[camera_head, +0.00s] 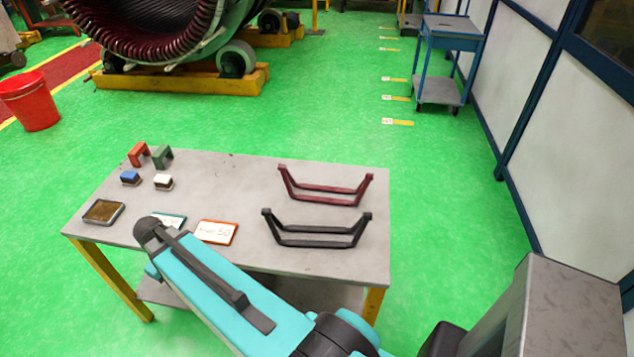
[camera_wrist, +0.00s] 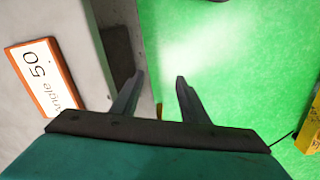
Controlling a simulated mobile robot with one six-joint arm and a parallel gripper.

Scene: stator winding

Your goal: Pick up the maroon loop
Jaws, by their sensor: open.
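The maroon loop (camera_head: 325,187) lies on the grey table (camera_head: 235,165), toward its back right. It is a long narrow loop with upturned ends. A black loop (camera_head: 316,230) of like shape lies in front of it, nearer the right front of the table. My gripper shows in the wrist view (camera_wrist: 160,82) with its two fingers apart and nothing between them. It points down past the table's edge, with green floor below. In the head view my arm reaches over the front of the table and hides the gripper. The maroon loop is not in the wrist view.
An orange-framed card (camera_head: 215,232) marked 50 lies left of the black loop. A tray (camera_head: 103,212), small blocks (camera_head: 131,178) and red and green brackets (camera_head: 162,156) stand on the left. A blue cart (camera_head: 445,60) and a red bucket (camera_head: 30,100) stand on the floor.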

